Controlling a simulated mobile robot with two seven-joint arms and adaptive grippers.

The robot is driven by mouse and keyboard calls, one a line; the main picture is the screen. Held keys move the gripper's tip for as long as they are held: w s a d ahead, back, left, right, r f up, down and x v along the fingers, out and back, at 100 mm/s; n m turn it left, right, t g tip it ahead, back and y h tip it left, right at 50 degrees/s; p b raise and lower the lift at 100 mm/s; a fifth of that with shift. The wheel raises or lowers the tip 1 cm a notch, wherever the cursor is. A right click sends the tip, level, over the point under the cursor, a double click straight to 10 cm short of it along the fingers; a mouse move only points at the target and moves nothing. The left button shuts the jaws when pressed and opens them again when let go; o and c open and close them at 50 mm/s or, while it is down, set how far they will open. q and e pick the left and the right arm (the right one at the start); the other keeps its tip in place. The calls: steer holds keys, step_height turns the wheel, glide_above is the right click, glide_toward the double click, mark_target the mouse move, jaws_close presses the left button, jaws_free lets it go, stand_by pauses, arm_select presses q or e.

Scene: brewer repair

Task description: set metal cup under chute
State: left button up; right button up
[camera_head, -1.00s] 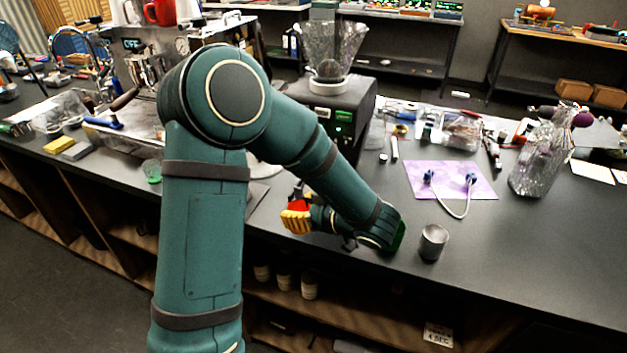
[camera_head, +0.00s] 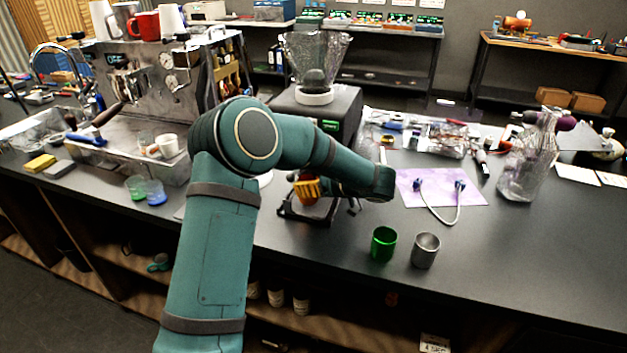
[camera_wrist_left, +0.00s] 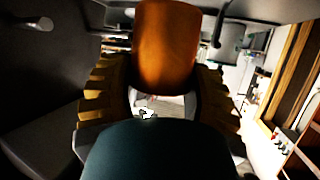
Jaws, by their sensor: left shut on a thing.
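My left gripper (camera_head: 308,187) has yellow ribbed fingers and is shut on an orange, metallic-looking cup (camera_wrist_left: 165,48). In the head view the gripper is in front of the grinder (camera_head: 335,108), low over its dark base plate (camera_head: 300,213). I cannot tell whether the cup touches the plate. The chute is hidden, and my arm covers part of the grinder. A green metal cup (camera_head: 383,244) and a grey metal cup (camera_head: 425,251) stand upright near the counter's front edge, apart from the gripper. My right gripper is not in view.
The counter's front right is clear.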

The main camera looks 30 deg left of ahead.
mark_target(314, 178)
arm_select(q)
steer(key=w, duration=0.3)
steer(key=shift+w+a+f, duration=0.1)
steer(key=shift+w+a, duration=0.2)
steer(key=shift+a, duration=0.1)
steer(key=shift+f+b, duration=0.5)
steer(key=shift+f, duration=0.05)
steer(key=shift+s+f, duration=0.1)
steer(key=shift+f, duration=0.05)
steer(key=o, duration=1.2)
steer(key=shift+o, duration=0.2)
steer(key=p+v, duration=0.2)
steer(key=v, duration=1)
